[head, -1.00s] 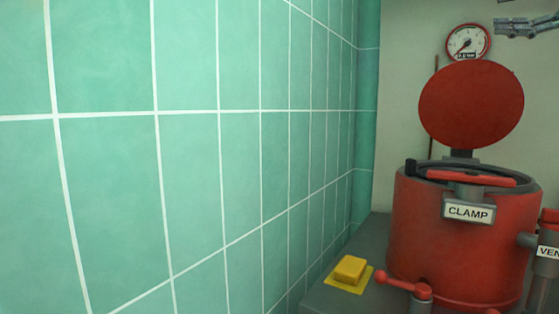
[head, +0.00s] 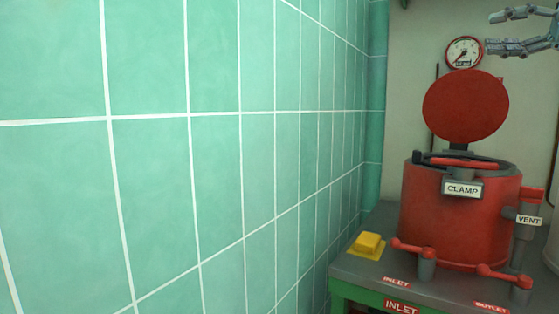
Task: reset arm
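My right gripper (head: 503,29) is at the upper right edge of the head view, grey and jointed. Its two fingers point left and stand apart, with nothing between them. The lower finger overlaps the edge of the round pressure gauge (head: 464,52) in the picture. The rest of the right arm is out of view. My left gripper is not in view.
A red kettle (head: 440,226) with its round lid (head: 466,106) raised stands on a grey bench (head: 355,270). A green tiled wall (head: 160,180) fills the left.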

